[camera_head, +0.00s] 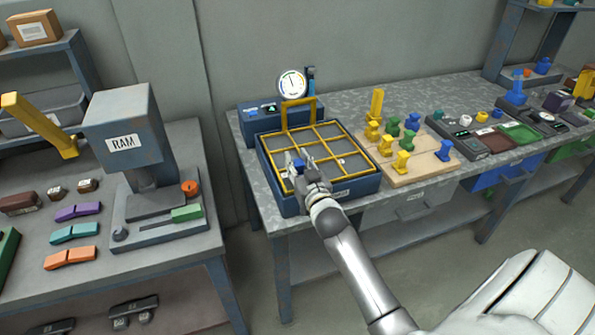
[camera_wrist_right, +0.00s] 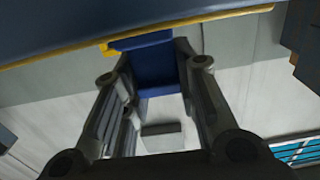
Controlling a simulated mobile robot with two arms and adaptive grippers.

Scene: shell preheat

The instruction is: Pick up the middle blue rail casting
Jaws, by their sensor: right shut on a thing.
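My right gripper (camera_head: 296,162) is over the yellow-gridded top of the blue preheat box (camera_head: 292,206). It is shut on a blue casting (camera_head: 298,164), mostly hidden by the fingers in the head view. In the right wrist view the blue casting (camera_wrist_right: 157,70) sits between the two fingers of the right gripper (camera_wrist_right: 155,75). Whether it touches the grid or hangs above it I cannot tell. My left gripper is not in view.
Several yellow and green castings stand on the wooden board, right of the preheat box. A yellow handle (camera_head: 297,103) and a round gauge (camera_head: 292,84) rise behind the grid. Dark trays (camera_head: 475,143) stand farther right. A RAM press (camera_head: 124,140) is on the left bench.

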